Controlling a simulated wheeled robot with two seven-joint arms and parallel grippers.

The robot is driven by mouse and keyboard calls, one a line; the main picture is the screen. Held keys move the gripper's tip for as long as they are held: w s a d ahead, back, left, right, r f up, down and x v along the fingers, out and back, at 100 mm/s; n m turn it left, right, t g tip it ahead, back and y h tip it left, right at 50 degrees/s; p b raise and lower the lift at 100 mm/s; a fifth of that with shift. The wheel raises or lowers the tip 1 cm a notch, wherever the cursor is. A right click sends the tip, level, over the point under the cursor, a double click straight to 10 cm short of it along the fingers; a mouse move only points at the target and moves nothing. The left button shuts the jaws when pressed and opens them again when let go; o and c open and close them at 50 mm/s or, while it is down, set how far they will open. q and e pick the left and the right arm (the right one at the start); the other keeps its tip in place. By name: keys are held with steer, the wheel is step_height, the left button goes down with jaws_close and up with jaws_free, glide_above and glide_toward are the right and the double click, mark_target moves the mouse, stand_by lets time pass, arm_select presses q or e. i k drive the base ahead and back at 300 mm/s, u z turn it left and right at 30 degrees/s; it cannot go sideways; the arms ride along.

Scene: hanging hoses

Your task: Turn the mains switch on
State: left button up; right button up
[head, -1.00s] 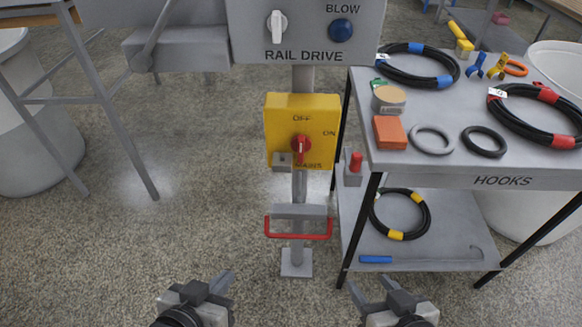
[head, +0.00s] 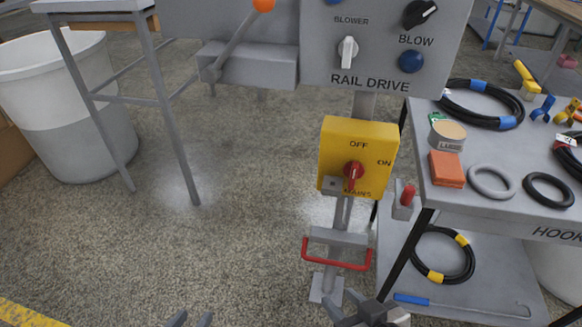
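The mains switch is a yellow box (head: 335,150) on a grey post, labelled OFF at the top, ON at the right and MAINS below. Its red rotary handle (head: 352,174) lies nearly vertical, extending downward over the MAINS label, not turned towards ON. A small grey block (head: 332,187) sits at the box's lower left corner. My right gripper (head: 339,298) is low in the picture, below the box and apart from it, with its fingers spread and empty.
The rail drive panel (head: 385,75) with knobs and an orange-tipped lever (head: 263,6) is above the box. A red bar handle (head: 337,265) sticks out below it. A hose table (head: 470,207) stands close on the right. Floor at left is open, with a white bin (head: 60,60) behind.

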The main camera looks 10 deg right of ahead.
mark_target(354, 170)
steer(key=u, duration=0.55)
steer(key=k, duration=0.95)
steer(key=z, duration=1.65)
steer(key=i, duration=0.5)
steer(key=z, duration=0.05)
